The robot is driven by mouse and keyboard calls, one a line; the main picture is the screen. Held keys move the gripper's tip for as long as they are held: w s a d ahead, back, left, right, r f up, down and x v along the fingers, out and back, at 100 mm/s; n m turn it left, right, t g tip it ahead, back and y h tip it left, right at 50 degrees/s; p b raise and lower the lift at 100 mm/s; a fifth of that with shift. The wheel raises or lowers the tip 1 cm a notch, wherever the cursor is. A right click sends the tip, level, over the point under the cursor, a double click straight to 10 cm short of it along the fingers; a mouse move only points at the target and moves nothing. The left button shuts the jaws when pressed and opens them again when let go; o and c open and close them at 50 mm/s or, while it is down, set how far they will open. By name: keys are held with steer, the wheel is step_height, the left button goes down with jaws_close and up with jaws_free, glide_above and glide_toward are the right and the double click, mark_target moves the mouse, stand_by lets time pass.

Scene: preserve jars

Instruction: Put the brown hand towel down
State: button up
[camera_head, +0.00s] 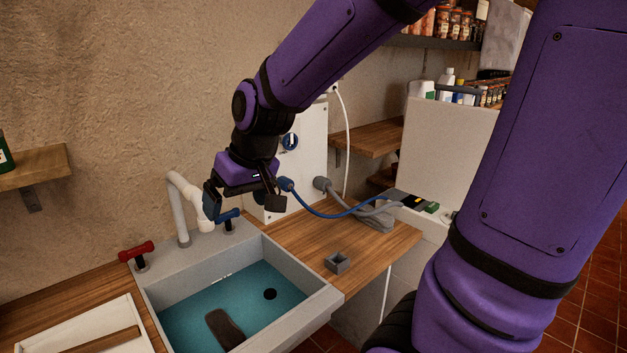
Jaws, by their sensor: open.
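A dark brown piece, apparently the brown hand towel (225,328), lies in the blue-green basin of the grey sink (284,326), near its front. My gripper (243,207) is open, with its fingers spread apart, above the back edge of the sink by the faucet. I see nothing between the fingers. The gripper is well apart from the brown piece, higher up and farther back. The front end of the brown piece runs close to the sink's front wall.
A white faucet (183,205), a red tap handle (136,250) and a blue tap handle (227,217) stand along the sink's back. A small grey box (338,262) sits on the wooden counter (385,248) at right. A blue hose (335,215) crosses behind it.

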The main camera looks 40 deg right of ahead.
steer(key=s+d+r+h, duration=0.1)
steer(key=s+d+r, duration=0.1)
steer(key=s, duration=0.5)
steer(key=s+d+r+t, duration=0.1)
steer(key=s+d+r, duration=0.1)
steer(key=s+r, duration=0.3)
steer(key=shift+s+r+m+h, duration=0.2)
steer(key=shift+s+m+h, duration=0.15)
steer(key=shift+s, duration=1.25)
steer(key=shift+d, duration=0.1)
stand_by(1.3)
